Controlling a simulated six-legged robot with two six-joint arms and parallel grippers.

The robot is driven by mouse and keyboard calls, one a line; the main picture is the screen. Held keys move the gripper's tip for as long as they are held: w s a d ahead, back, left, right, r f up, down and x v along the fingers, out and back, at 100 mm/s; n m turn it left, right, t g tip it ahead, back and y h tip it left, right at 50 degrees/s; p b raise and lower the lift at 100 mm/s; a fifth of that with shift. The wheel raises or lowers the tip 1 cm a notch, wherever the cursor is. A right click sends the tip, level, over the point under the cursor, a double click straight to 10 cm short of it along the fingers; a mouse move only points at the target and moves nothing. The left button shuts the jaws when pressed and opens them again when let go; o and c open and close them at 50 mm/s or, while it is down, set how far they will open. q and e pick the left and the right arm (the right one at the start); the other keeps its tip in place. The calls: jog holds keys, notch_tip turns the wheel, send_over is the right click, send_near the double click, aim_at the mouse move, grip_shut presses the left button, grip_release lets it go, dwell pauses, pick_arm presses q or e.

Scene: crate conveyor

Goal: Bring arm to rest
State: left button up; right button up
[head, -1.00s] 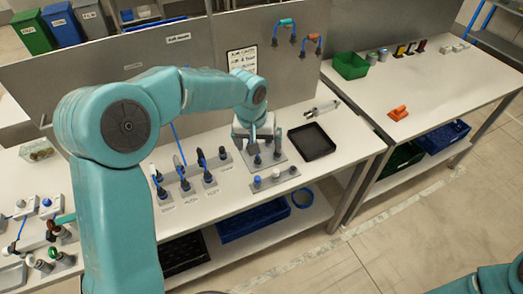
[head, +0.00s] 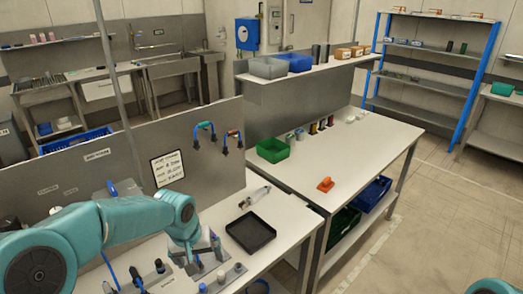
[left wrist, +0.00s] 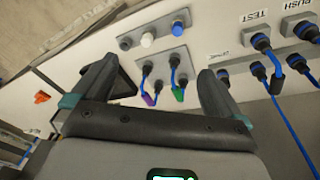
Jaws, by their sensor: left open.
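My left arm (head: 95,225), teal, reaches in from the left over the near bench (head: 285,215). Its gripper (head: 187,262) is low in the head view, over a small grey plate beside the black tray (head: 250,233). In the left wrist view the two dark fingers (left wrist: 155,85) are spread wide with nothing gripped. Beyond and between them is a grey plate (left wrist: 164,69) with two blue plugs, one by a purple piece and one by a green piece. My right gripper is not in view.
Beside the plate, a grey strip (left wrist: 128,43) carries a white and a blue knob. Blue plugs and cables (left wrist: 262,42) stand close to the right finger. The far table holds a green bin (head: 273,150) and an orange object (head: 325,184). Open floor (head: 440,235) lies to the right.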

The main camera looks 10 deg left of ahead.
pick_arm(q)
jog(key=s+d+f+h+b, duration=0.1)
jog(key=s+d+f, duration=0.2)
jog(key=f, duration=0.4)
jog(key=s+d+f+m+g+h+b, duration=0.1)
jog(key=s+d+f, duration=0.15)
jog(key=f, duration=0.35)
jog(key=s+d+f+h, duration=0.1)
jog(key=s+d+f, duration=0.25)
jog(key=f, duration=0.35)
jog(key=s+d+f+b, duration=0.1)
jog(key=s+f, duration=0.3)
jog(key=s, duration=0.3)
jog(key=s+d+f+b, duration=0.1)
jog(key=s+f, duration=0.3)
jog(key=s, duration=0.4)
jog(key=shift+d+f+g, duration=0.2)
jog(key=shift+f+g, duration=0.1)
jog(key=shift+g, duration=0.1)
jog(key=shift+c, duration=0.9)
jog(key=c, duration=0.9)
jog(key=shift+a, duration=0.15)
